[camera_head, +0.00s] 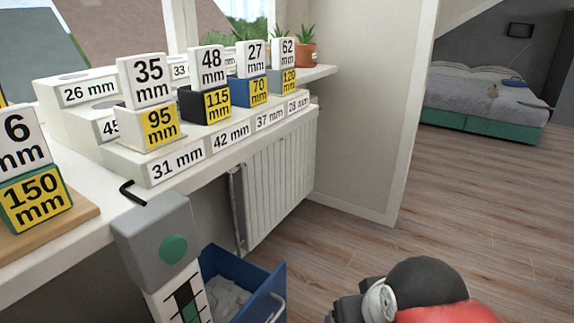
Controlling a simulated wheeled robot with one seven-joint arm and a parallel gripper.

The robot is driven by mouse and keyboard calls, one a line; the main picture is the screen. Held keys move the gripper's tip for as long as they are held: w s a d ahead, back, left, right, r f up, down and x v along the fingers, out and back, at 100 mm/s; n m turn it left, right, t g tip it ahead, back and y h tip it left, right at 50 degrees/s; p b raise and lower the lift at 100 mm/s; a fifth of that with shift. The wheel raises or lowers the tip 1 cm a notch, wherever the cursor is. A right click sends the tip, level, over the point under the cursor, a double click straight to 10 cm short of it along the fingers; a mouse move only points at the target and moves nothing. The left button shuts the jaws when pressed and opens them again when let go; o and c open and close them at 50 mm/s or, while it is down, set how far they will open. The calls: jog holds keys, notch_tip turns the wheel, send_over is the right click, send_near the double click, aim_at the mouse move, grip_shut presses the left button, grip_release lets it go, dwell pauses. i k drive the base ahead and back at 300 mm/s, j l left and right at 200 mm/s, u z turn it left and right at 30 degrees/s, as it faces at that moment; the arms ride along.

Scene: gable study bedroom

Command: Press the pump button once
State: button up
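A pump dispenser stands at the lower left in the head view, in front of the sill. It has a grey block head (150,226) with a round green button (173,249) on the face toward me. A black hooked spout (131,191) sticks out at the head's upper left. Its white body (178,300) carries black and green marks and runs out of the frame at the bottom. Part of my arm, red, black and silver, shows at the lower right, well apart from the button. My gripper's fingers do not show.
A white stepped stand (128,158) on the sill holds several blocks with millimetre labels. A blue open bin (262,291) with pale pieces sits just right of the dispenser. A white radiator (280,172) is behind it. Wooden floor (450,215) is clear at the right, toward a bed (485,100).

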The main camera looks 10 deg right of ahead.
aim_at(173, 249)
jog(key=u, duration=1.4)
